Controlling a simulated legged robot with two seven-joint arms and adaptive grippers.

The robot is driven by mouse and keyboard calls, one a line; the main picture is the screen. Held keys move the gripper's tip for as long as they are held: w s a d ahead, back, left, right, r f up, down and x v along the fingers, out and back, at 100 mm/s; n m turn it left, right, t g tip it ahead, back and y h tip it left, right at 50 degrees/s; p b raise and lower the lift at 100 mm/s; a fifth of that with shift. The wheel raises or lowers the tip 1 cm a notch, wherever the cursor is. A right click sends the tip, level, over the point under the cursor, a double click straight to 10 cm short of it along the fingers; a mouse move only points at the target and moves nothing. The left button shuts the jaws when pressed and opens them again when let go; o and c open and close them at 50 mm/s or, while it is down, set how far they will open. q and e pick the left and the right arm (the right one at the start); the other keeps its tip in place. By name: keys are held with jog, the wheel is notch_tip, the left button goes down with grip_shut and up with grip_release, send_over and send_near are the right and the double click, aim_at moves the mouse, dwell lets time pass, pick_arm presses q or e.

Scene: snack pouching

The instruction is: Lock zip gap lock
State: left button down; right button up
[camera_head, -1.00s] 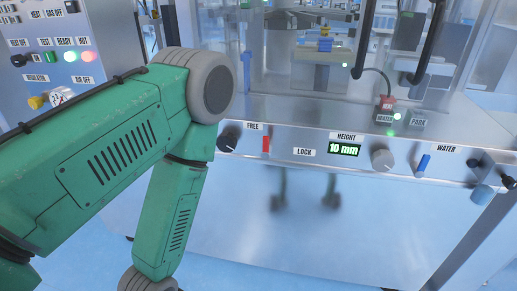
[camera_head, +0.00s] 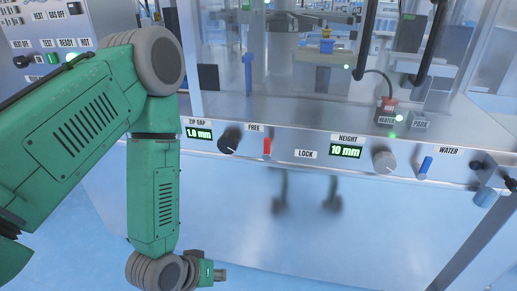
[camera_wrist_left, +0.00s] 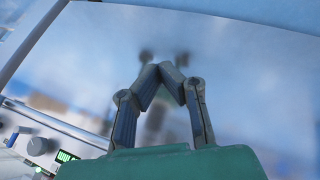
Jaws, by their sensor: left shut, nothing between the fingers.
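The zip gap lock is a small red lever (camera_head: 267,147) on the machine's front panel. It stands roughly upright between the FREE label (camera_head: 254,128) and the LOCK label (camera_head: 306,154). To its left are a black knob (camera_head: 229,141) and the zip gap display (camera_head: 197,133), reading 1.0 mm. My left gripper (camera_head: 220,275) is low, below and left of the lever and apart from it. In the left wrist view my left gripper (camera_wrist_left: 168,66) has its fingertips together with nothing between them. The lever cannot be made out there. My right gripper is not in view.
Right of the lever are the height display (camera_head: 345,151) at 10 mm, a grey knob (camera_head: 384,162) and a blue water lever (camera_head: 425,168). The smooth metal front (camera_head: 340,240) below the panel is clear. A control box (camera_head: 45,40) stands at upper left.

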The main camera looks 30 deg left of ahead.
aim_at(268, 146)
pick_arm(q)
jog(key=w+a+r+n+t+y, duration=0.1)
jog(key=w+a+r+n+t, duration=0.2)
jog(key=r, duration=0.7)
jog(key=w+a+r+n+t+y, duration=0.1)
jog(key=w+a+r+n+t, duration=0.3)
jog(key=w+r+n+t, duration=0.4)
jog(key=w+r+n, duration=0.1)
jog(key=w+r, duration=0.1)
jog(key=w, duration=0.2)
jog(key=shift+w+r+n+t+b, duration=0.2)
jog(key=shift+n+t+b, duration=0.1)
jog(key=shift+n, duration=0.1)
jog(key=shift+d, duration=0.1)
jog(key=w+b, duration=0.1)
jog(key=w, duration=0.9)
jog(key=shift+f, duration=0.1)
jog(key=d, duration=0.1)
jog(key=d+b, duration=0.1)
jog(key=d, duration=0.1)
jog(key=shift+w+d, duration=0.15)
jog(key=shift+w, duration=0.2)
jog(key=shift+d, duration=0.35)
jog(key=shift+d+m+p, duration=0.1)
jog(key=shift+m+p, duration=0.3)
